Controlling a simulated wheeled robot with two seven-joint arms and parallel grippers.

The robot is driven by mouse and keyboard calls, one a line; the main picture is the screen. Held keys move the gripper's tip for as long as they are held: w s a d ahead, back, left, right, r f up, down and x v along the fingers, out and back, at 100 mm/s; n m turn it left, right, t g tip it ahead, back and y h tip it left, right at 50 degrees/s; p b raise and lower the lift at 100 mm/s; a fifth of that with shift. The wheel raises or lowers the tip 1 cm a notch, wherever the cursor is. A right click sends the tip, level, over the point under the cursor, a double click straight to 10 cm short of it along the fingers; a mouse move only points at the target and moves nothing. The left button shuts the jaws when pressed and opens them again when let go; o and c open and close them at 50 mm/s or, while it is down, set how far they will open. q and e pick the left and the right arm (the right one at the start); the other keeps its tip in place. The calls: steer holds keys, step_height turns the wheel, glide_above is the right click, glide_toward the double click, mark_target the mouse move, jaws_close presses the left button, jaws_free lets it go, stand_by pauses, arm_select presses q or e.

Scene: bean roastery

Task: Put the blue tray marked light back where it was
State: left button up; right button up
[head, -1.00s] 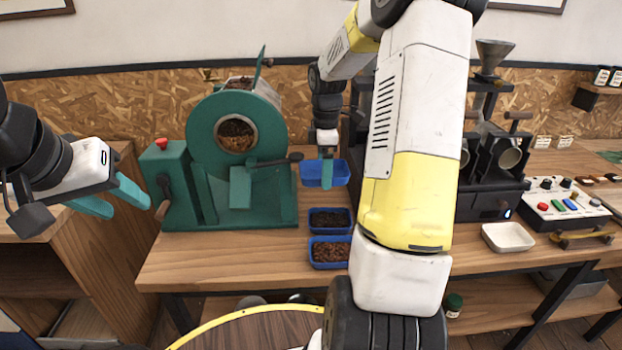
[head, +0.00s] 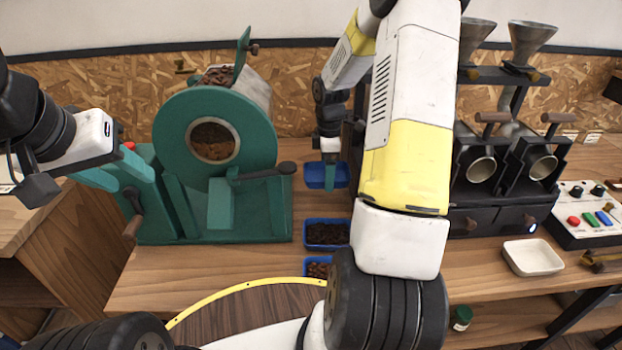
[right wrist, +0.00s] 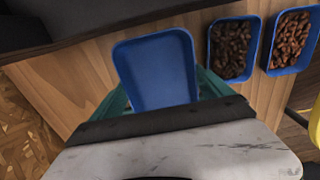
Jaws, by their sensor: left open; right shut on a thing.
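The held blue tray (head: 314,178) is empty and hangs from my right gripper (head: 330,172), between the green roaster and the black machine. In the right wrist view, the tray (right wrist: 155,70) sits between the teal fingers (right wrist: 158,98). I cannot read any marking on it. My left gripper (head: 138,186) is open and empty by the roaster's left side.
The green roaster (head: 165,140) fills the bench's left part. The black machine (head: 490,205) stands right of my right arm, a white dish (head: 532,257) in front of it. A button panel (head: 590,215) is far right. Wood is bare in front of the roaster.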

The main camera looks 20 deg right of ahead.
mark_target(326, 203)
step_height(326, 203, down, 9)
stand_by(0.4)
steer(key=shift+f, duration=0.1)
steer(key=o, duration=1.2)
steer(key=shift+c, duration=0.2)
